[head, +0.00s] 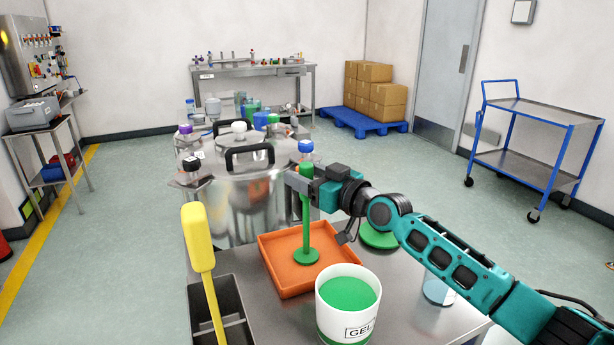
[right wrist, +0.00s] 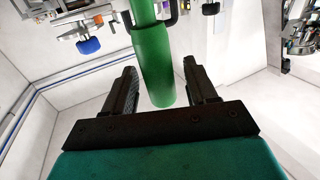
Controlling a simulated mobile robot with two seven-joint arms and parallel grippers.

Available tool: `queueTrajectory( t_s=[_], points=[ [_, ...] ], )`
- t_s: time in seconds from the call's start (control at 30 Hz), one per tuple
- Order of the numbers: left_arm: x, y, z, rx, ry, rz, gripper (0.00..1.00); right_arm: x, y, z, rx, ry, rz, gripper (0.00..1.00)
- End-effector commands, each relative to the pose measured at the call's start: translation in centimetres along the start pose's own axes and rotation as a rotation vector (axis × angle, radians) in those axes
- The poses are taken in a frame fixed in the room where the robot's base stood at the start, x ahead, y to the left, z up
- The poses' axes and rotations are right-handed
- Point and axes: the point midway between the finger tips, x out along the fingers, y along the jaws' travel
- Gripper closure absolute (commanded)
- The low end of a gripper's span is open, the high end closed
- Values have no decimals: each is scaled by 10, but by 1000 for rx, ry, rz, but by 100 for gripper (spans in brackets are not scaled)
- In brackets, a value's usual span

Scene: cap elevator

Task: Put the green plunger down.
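The green plunger (head: 306,222) stands upright, its round disc at the bottom appearing to rest in the orange tray (head: 274,262). My right gripper (head: 302,184) is at the plunger's upper handle. In the right wrist view the green handle (right wrist: 155,65) shows between the two dark fingers of the right gripper (right wrist: 160,78). The fingers are apart, with a gap visible on both sides of the handle. My left gripper is not in view.
A white tub of green gel (head: 348,305) stands in front of the tray. A yellow-handled tool (head: 198,240) stands in a grey bin at left. A steel vessel with black handles (head: 250,205) is behind the tray. A green disc (head: 379,238) lies to the right.

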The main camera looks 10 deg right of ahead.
Motion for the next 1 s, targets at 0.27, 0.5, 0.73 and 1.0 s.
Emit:
queueTrajectory(
  t_s=[0.27,0.5,0.73,1.0],
  points=[
    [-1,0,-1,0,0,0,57,0,0,-1,0,0,0,41],
    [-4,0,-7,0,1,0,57,-22,1,-2,0,-2,1,41],
    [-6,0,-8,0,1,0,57,-69,1,-1,-3,-4,1,41],
    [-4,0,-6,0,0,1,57,-111,1,-2,-2,-2,1,41]
  ],
)
